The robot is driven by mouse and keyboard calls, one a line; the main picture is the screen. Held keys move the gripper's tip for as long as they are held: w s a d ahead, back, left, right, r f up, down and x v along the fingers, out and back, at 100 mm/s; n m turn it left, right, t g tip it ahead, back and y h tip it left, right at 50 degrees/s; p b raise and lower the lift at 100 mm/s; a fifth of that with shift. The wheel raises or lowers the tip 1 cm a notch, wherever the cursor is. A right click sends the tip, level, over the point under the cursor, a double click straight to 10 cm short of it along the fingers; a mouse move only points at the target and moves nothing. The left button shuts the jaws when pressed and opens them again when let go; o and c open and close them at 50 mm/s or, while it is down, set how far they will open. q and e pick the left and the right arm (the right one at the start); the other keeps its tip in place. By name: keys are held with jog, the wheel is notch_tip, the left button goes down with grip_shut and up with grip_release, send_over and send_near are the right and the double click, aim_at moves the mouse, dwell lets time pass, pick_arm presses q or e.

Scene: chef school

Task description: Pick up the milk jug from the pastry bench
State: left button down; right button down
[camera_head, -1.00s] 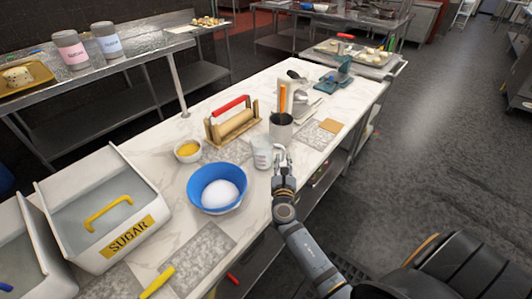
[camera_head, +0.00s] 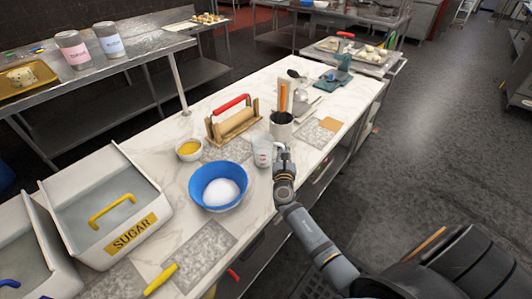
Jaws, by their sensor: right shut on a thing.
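The milk jug (camera_head: 262,151) is a small pale, translucent jug with markings on its side. It is on the white marble pastry bench (camera_head: 262,212), just right of and behind the blue bowl. My right gripper (camera_head: 280,156) is at the jug's right side and is shut on it. The fingers partly hide the jug's right side and handle. I cannot tell whether the jug's base touches the bench. My left gripper is not in view.
A blue bowl (camera_head: 204,193) of white powder stands close to the jug. A sugar bin (camera_head: 150,232) stands at the left.

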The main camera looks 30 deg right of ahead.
dwell(0.4)
jog(key=shift+r+p, duration=1.25)
jog(key=shift+r, duration=2.35)
jog(key=shift+r+p, duration=0.3)
jog(key=shift+r, duration=1.1)
